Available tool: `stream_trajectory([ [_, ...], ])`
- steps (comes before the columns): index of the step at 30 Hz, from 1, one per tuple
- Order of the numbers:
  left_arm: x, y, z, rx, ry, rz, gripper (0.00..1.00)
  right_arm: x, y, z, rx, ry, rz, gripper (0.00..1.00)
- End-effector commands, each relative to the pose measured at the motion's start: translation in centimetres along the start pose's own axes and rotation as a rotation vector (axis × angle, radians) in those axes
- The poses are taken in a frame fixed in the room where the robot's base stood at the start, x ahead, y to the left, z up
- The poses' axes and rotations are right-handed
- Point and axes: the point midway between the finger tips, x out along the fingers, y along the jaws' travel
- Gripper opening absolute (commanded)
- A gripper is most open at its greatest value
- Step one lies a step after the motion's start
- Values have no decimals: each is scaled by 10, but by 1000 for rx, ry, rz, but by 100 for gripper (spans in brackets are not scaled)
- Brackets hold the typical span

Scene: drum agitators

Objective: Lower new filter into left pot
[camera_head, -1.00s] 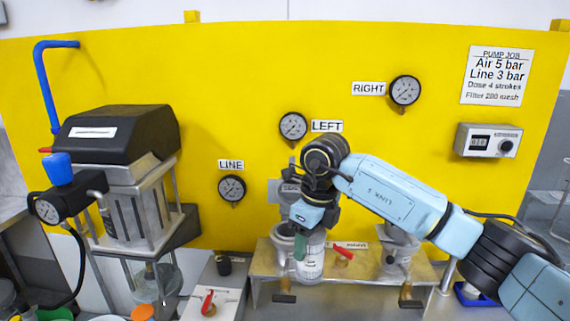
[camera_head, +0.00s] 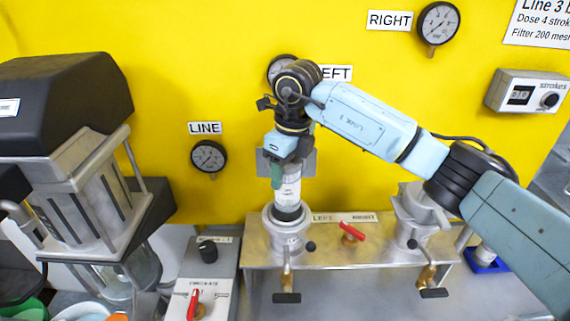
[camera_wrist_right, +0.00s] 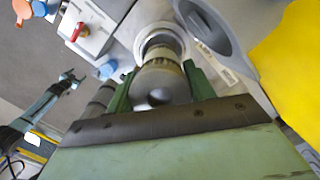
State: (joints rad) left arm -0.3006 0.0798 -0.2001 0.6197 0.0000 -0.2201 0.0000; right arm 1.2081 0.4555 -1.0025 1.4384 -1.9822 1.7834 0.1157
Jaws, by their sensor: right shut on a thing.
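My right gripper (camera_head: 277,175) is shut on the new filter (camera_head: 289,190), a pale cylinder with a printed label and a dark lower end. It holds the filter upright over the left pot (camera_head: 287,240), a metal pot on the steel bench. The filter's lower end is at the pot's mouth; I cannot tell how far inside it is. In the right wrist view the filter (camera_wrist_right: 160,85) sits between the green fingers, in line with the round pot rim (camera_wrist_right: 165,38). A small jaw (camera_wrist_right: 70,76), likely my left gripper, shows at the left there, too small to read.
The right pot (camera_head: 418,215) stands to the right on the same bench (camera_head: 350,255). A red-handled valve (camera_head: 351,233) lies between the pots. A grey lid-like part (camera_wrist_right: 208,28) stands beside the left pot's mouth. A red-handled valve panel (camera_head: 203,290) is at the left.

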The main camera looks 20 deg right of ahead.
Motion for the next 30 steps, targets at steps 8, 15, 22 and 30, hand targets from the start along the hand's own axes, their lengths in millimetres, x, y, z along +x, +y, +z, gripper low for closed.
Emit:
stream_trajectory([
  [8, 16, 0, 1, 0, 1, 0, 74, 27, 0, -3, 1, 0, 1, 29],
  [15, 29, 0, 2, 0, 1, 0, 74, 48, 0, -6, 1, 0, 2, 29],
  [22, 42, 1, 3, 0, 1, 0, 74, 69, 0, -8, 0, -1, 0, 29],
  [30, 55, 1, 4, 0, 2, 0, 74, 88, 0, -11, 0, 0, 0, 29],
])
